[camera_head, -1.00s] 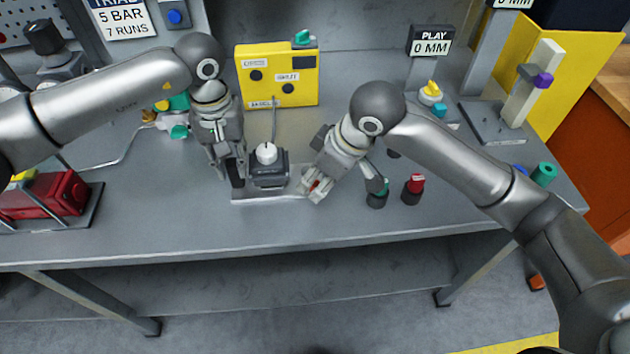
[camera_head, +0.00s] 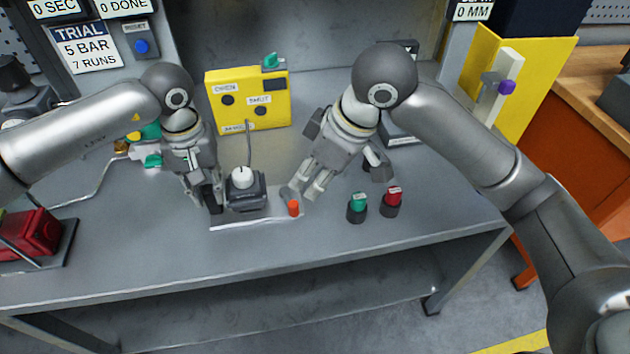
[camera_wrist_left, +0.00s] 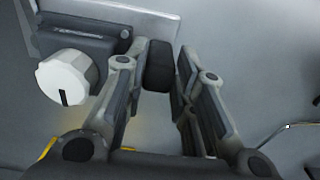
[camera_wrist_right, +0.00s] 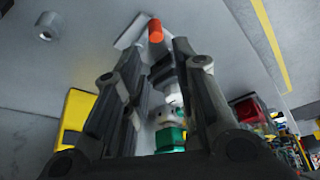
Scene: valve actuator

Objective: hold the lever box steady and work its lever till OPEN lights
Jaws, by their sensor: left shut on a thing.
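The lever box (camera_head: 245,190) is a dark box with a white round knob on top, on a pale plate (camera_head: 250,222) near the table's front. An orange-tipped lever (camera_head: 293,207) stands right of it; its tip also shows in the right wrist view (camera_wrist_right: 155,30). My left gripper (camera_head: 210,202) is shut on a dark block (camera_wrist_left: 158,65) at the box's left side. My right gripper (camera_head: 301,193) is open and empty, just behind the orange tip and apart from it. The yellow panel (camera_head: 275,100) behind has two labelled lamps, both dark; one reads SHUT.
A green button (camera_head: 357,208) and a red button (camera_head: 391,201) stand right of the plate. A cable runs from the box to the panel. A red device (camera_head: 30,235) sits at the left. The table front is clear.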

